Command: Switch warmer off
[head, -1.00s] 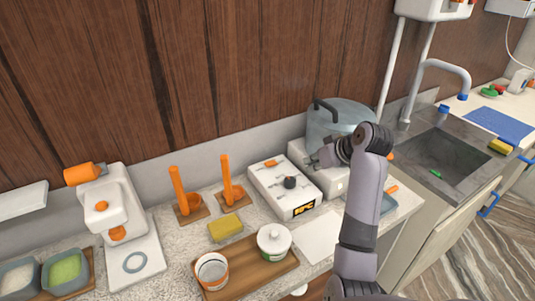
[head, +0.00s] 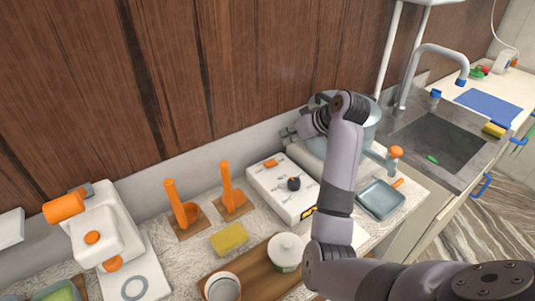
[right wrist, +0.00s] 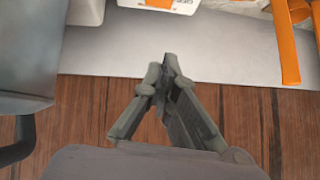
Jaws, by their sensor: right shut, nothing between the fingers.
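A white box unit (head: 265,181) with a black knob (head: 293,184) and a small orange switch (head: 270,163) on top stands on the counter; I take it as the warmer. Which way the switch is set is too small to tell. My right gripper (head: 288,134) is behind and above the box, near the wall, its fingers pointing left. The right wrist view shows its fingers (right wrist: 165,65) shut and empty, apart from the white unit (right wrist: 158,4) at the top edge. My left gripper is not in view.
A large steel pot (head: 371,128) stands right of the box, partly behind my right arm; it also shows in the wrist view (right wrist: 28,55). Orange scoops (head: 230,190), a yellow sponge (head: 230,238) and a wooden tray (head: 262,262) are left and in front. A grey pan (head: 381,199) lies at right.

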